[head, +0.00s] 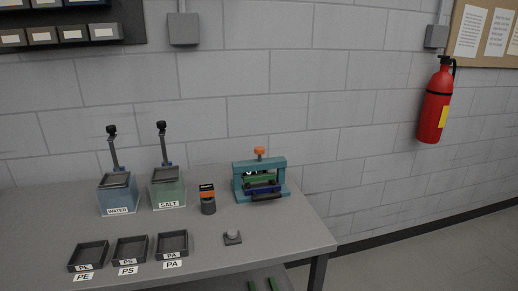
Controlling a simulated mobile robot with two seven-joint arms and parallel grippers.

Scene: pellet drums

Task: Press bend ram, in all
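The press (281,162) with a teal frame stands at the back right of the table, near the wall. An orange knob (259,152) sits on top of its crossbar and appears to be the ram's head. Inside the frame are a green block and a blue block (263,188), with a dark bar at the front. The gap between ram and blocks is too small to judge. Neither of my grippers is in view.
On the table (205,252) are the WATER tank (117,197), the SALT tank (167,190), a dark orange-labelled canister (208,205), a small grey-topped button-like piece (232,237) and trays PE (88,256), PS (130,249), PA (172,244). The front right tabletop is clear.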

